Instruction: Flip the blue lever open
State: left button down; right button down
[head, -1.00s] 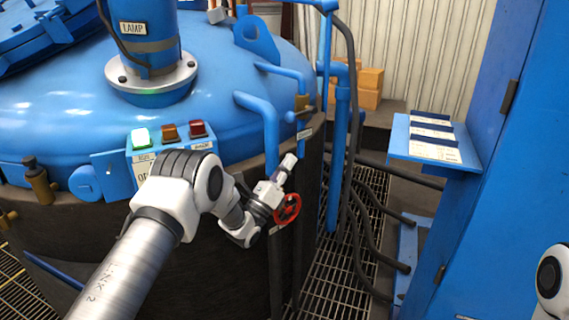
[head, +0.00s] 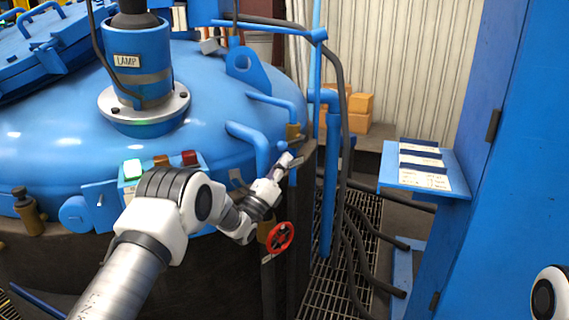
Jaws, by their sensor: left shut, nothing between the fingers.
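The blue lever (head: 282,146) shows as a small blue handle with a rounded end, on a brass valve body (head: 293,131) beside the blue pipes at the furnace's right edge. My left gripper (head: 291,160) is shut and empty. Its fingertips are just below and slightly right of the lever's rounded end in the picture. I cannot tell whether they touch it. My right gripper is out of the picture; only a white part of that arm shows at the lower right.
A red handwheel (head: 280,237) is below the gripper. A bent blue pipe (head: 245,132) is left of the lever; a vertical blue pipe (head: 329,180) and dark hoses (head: 345,120) are at right. A blue shelf with labels (head: 418,170) stands farther right.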

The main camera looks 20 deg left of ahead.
pick_arm(q)
jog(key=shift+s+r+g+p, duration=0.1)
jog(key=shift+r+g+p, duration=0.25)
jog(key=shift+p, duration=0.1)
